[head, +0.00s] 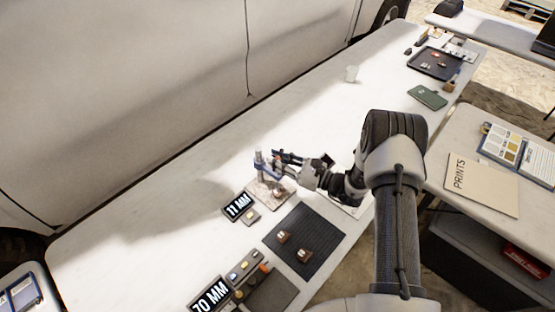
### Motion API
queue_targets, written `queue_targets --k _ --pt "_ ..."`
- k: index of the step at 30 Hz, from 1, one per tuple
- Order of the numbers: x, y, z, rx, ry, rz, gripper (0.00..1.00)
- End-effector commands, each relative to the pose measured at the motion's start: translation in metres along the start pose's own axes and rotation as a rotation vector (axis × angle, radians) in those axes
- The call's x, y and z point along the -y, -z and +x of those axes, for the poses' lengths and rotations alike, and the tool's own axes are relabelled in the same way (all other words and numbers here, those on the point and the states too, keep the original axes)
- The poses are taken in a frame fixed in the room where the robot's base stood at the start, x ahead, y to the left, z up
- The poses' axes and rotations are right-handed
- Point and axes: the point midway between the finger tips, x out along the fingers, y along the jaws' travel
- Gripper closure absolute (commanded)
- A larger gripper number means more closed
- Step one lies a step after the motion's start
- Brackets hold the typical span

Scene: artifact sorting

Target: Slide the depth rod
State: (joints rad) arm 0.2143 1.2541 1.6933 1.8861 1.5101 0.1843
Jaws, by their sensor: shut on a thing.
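A small blue-grey gauge stand (258,163) stands upright on a light board (263,192) near the middle of the long white table. My gripper (277,156) reaches in from the right at the height of the stand's upper part. Its fingers are shut on a small part there, which appears to be the depth rod; the fingers mostly hide it. A small brownish piece (279,193) sits on the board below the gripper. A black display (238,205) beside the board reads 11 MM.
A dark mat (304,244) with two small brown pieces lies in front of the board. Another display (209,296) reads 70 MM, near small trays. A glass (351,74) stands farther back. A vehicle side borders the table's left.

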Motion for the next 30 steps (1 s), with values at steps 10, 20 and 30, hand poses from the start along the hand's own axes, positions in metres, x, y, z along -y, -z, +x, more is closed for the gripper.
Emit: queue_targets --k 10,20,30 --pt "0.000 -0.012 0.000 0.000 0.000 -0.001 1.00" --pt "0.000 -0.034 -0.001 0.000 0.000 0.001 1.00" --pt "0.000 -0.034 0.000 -0.001 0.000 0.001 0.66"
